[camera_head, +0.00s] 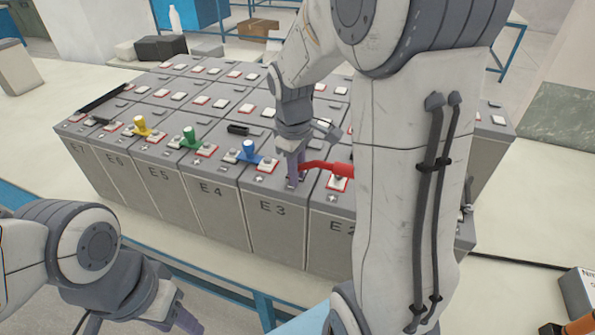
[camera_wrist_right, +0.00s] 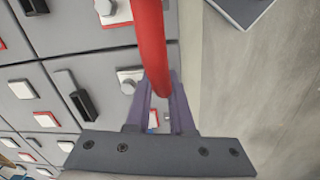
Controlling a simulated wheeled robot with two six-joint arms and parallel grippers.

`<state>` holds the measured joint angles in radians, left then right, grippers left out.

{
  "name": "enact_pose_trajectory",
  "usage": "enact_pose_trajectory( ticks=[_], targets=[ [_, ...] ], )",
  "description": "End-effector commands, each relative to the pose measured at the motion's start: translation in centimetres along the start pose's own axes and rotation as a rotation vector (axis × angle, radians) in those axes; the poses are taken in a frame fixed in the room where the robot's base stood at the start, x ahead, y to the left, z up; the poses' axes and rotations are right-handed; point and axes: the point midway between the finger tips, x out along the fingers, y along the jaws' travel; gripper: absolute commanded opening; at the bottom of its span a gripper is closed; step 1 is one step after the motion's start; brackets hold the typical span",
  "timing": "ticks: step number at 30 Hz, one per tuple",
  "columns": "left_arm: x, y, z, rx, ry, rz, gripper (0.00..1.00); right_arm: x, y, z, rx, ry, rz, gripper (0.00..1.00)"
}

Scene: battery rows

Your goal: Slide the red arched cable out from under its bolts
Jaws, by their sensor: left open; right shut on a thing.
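The red arched cable (camera_head: 328,166) runs across the battery tops near blocks E3 and E2. Its right part is hidden behind my right arm. My right gripper (camera_head: 292,170) points down over E3 and is shut on the cable's left part. In the right wrist view, the red cable (camera_wrist_right: 151,45) reaches down between the purple fingers (camera_wrist_right: 160,112). A terminal with a bolt (camera_wrist_right: 131,80) lies just left of the fingers there, and another bolt (camera_wrist_right: 105,8) lies further up. I cannot tell whether the cable's ends are still under bolts. My left gripper (camera_head: 185,322) is open at the bottom edge, partly out of frame.
Yellow (camera_head: 141,126), green (camera_head: 190,136) and blue (camera_head: 249,152) connector pieces stand along the front row, left of the gripper. A black bar (camera_head: 103,99) lies at the far left of the batteries. A grey box (camera_head: 578,293) stands at the lower right.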

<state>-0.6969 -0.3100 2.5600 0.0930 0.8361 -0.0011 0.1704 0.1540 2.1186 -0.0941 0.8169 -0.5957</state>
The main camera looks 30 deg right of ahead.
Motion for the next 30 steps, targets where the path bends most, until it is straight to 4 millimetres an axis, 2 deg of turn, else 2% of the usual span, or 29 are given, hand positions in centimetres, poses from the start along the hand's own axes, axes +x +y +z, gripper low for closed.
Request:
enact_pose_trajectory(
  ticks=[14,30],
  targets=[
    [-0.4,0.0,0.0,0.000,0.000,0.000,0.50,-0.2,0.0,0.0,-0.001,-0.001,0.001,0.00],
    [-0.3,0.0,0.0,0.000,0.000,0.000,0.50,-0.3,-1.3,0.3,-0.002,-0.001,0.001,0.00]
  ],
)
